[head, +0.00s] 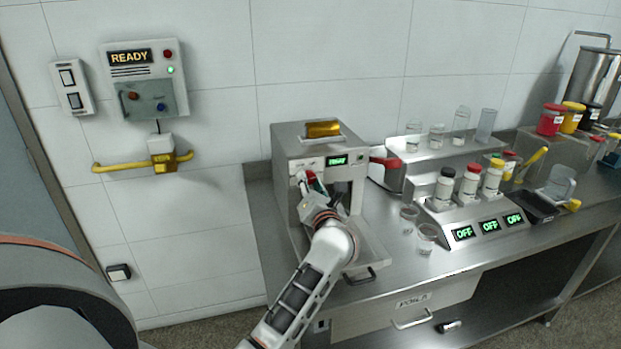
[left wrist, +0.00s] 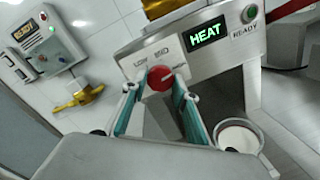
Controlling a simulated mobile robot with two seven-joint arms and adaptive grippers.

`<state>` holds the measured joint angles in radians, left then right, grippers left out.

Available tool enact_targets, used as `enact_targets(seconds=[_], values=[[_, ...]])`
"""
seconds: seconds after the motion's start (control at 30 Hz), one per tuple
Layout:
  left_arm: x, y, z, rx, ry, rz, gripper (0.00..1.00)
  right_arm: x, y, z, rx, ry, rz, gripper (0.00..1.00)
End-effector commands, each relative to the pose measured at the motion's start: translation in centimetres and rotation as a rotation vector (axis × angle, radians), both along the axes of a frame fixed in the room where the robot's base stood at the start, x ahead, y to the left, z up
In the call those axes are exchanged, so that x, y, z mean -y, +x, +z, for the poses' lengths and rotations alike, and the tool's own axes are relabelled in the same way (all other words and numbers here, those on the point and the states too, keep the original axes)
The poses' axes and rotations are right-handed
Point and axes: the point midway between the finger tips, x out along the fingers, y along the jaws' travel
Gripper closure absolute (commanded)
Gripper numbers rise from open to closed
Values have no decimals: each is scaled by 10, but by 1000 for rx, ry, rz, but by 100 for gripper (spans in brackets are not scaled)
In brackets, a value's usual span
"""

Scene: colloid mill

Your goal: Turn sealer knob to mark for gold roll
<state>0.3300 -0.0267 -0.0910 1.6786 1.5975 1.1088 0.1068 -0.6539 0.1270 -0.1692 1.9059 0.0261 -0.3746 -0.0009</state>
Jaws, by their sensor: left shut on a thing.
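The sealer (head: 296,148) is a grey metal box on the steel bench, with a gold roll (head: 325,129) on top. My left gripper (head: 311,184) is at its front panel. In the left wrist view its two teal fingers are shut around the red sealer knob (left wrist: 160,78), one on each side. A pale line on the knob points toward the upper right. My right gripper is not in view.
A red lever (head: 386,163) sticks out at the sealer's right side. Clear cups (head: 427,237) and a rack of capped bottles (head: 468,187) with OFF displays stand to the right. A READY wall box (head: 146,80) and a yellow handle (head: 115,167) are at left.

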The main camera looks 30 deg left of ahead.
Motion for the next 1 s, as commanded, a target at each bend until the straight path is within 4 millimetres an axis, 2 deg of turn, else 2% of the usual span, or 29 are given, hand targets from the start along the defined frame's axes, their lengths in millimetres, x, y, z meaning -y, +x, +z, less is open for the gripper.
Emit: enact_targets(seconds=[0.4, 0.9, 0.93, 0.97, 1.0], values=[[1, -1, -4, -126, 97, -1, 93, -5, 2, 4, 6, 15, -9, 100], [1, -1, -4, -137, 107, 0, 93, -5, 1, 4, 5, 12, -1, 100], [1, -1, -4, -137, 107, 0, 64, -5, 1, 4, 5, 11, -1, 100], [0, -1, -4, -137, 107, 0, 56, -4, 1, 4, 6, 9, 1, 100], [0, -1, -3, -137, 107, 0, 55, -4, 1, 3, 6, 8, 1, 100]])
